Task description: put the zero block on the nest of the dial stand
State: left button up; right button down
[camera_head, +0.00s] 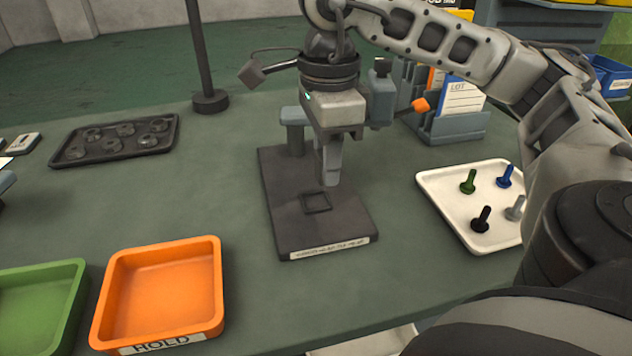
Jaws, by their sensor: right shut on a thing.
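The dial stand (275,178) has a dark rectangular base with a label on its front edge, in the middle of the table. Its nest (316,203) is a small square frame on the base and looks empty. My right gripper (329,178) points down above the base, just behind the nest in the picture. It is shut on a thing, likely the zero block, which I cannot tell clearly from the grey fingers. The gripper and wrist hide much of the stand's upper part. My left gripper is not in view.
An orange HOLD tray (163,290) and a green tray (38,305) stand at front left. A dark tray of ring-like parts (115,138) is back left. A white tray (450,200) with several bolts is right. A card rack (450,125) stands behind. Bare table lies left of the stand.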

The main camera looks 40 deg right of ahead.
aim_at(316, 175)
jog(key=shift+w+a+f, duration=0.15)
jog(key=shift+w+f, duration=0.35)
jog(key=shift+f, duration=0.05)
jog(key=shift+w+f, duration=0.2)
jog(key=shift+f, duration=0.75)
jog(key=shift+w+f, duration=0.15)
jog(key=shift+f, duration=0.8)
jog(key=shift+f+b, duration=0.2)
jog(key=shift+b, duration=0.15)
jog(key=c, duration=1.2)
grip_release()
jog(key=shift+o, duration=0.2)
